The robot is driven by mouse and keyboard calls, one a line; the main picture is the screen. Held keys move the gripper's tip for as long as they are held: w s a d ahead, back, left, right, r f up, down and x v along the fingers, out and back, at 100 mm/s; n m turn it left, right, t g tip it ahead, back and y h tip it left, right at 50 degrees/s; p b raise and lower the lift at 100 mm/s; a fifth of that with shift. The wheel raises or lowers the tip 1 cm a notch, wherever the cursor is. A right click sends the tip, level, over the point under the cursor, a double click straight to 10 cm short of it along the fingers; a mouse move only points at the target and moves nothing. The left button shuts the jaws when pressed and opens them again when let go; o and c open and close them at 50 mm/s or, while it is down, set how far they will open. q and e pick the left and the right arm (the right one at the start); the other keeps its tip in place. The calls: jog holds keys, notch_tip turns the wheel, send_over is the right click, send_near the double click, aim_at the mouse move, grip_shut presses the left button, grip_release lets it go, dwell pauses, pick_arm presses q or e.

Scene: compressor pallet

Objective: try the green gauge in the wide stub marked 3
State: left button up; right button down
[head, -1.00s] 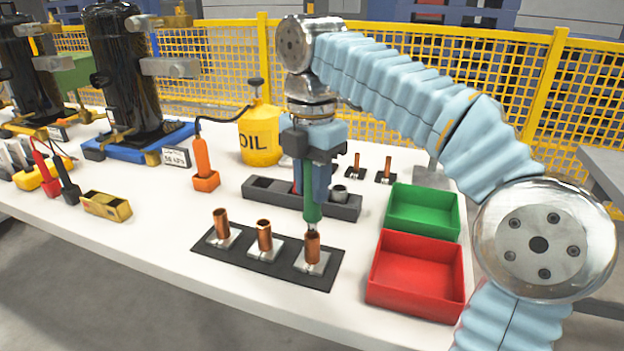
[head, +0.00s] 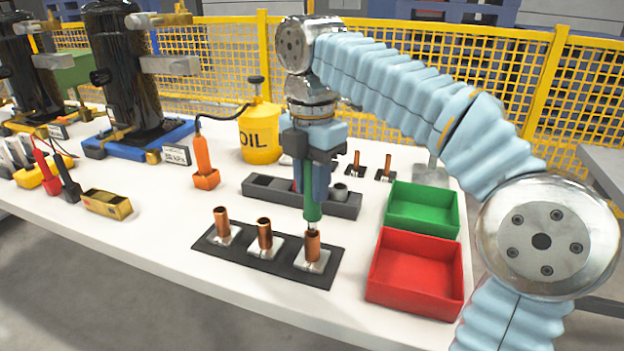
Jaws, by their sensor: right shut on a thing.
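My right gripper (head: 313,172) is shut on the green gauge (head: 312,205) and holds it upright, pointing down. The gauge's silvery lower end is at the mouth of the rightmost wide copper stub (head: 312,245); how far it is inside I cannot tell. This stub stands on a dark plate (head: 257,262) with two others, the middle stub (head: 264,235) and the left stub (head: 222,223). Their number marks are too small to read. My left gripper is not in view.
A dark gauge rack (head: 265,196) stands just behind. The red bin (head: 416,275) and green bin (head: 423,208) are to the right. Two thin copper stubs (head: 357,161) stand behind. An orange probe (head: 204,165), a yellow oil can (head: 260,133) and compressors (head: 124,75) are to the left.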

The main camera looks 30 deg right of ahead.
jog(key=shift+f+b, duration=0.6)
jog(key=shift+f, duration=0.4)
dwell(1.5)
jog(key=shift+p, duration=0.35)
jog(key=shift+r+p, duration=1.2)
jog(key=shift+r, duration=0.95)
jog(key=shift+r, duration=2)
